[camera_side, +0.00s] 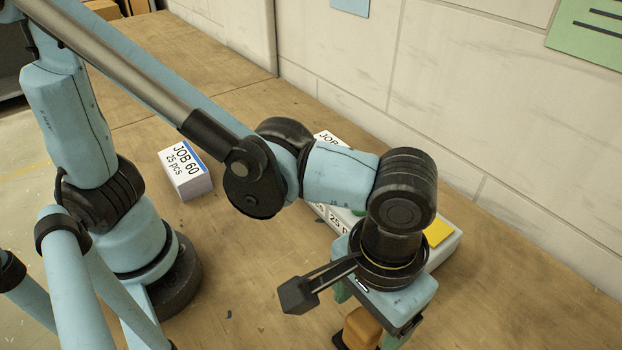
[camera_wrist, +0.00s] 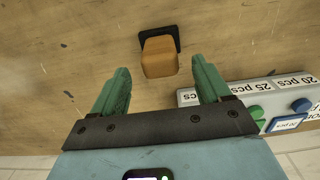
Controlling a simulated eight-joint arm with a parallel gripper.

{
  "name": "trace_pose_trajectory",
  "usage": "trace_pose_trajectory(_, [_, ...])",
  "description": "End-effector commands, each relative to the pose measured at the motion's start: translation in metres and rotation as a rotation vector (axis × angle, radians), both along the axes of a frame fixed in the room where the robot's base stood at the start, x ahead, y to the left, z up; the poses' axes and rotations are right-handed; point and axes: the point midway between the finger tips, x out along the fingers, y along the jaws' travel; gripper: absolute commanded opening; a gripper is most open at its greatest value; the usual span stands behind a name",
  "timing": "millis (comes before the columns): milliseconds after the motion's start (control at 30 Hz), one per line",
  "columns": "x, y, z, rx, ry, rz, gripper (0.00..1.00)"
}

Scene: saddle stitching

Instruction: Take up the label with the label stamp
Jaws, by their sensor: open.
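The label stamp appears to be an orange-brown block (camera_side: 361,327) on a black plate, standing on the wooden table; it also shows in the wrist view (camera_wrist: 159,57). My gripper (camera_side: 369,316) is above it, with its green fingers apart. In the wrist view my gripper (camera_wrist: 160,65) has one finger on each side of the block's near end, with gaps showing and nothing held. A small blue-edged label (camera_wrist: 288,122) lies on the grey tray, its print too small to read surely. In the side view my arm hides much of the tray.
The grey tray (camera_side: 447,250) has printed counts, green and blue round knobs (camera_wrist: 301,105) and a yellow piece (camera_side: 437,232). A JOB 60 stack (camera_side: 186,171) stands left; another JOB stack (camera_side: 326,137) is partly behind my arm. A wall borders the back. Table between stack and tray is clear.

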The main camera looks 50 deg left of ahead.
Motion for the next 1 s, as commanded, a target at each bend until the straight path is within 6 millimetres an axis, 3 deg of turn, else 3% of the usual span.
trace_pose_trajectory(167, [0.000,0.000,-0.007,0.000,0.000,0.000,0.77])
trace_pose_trajectory(533, [-0.001,0.000,-0.048,0.000,0.000,0.000,0.77])
trace_pose_trajectory(900, [-0.002,0.001,-0.055,0.000,0.000,0.000,0.77])
trace_pose_trajectory(1000, [-0.002,0.001,-0.055,0.000,0.000,0.000,0.61])
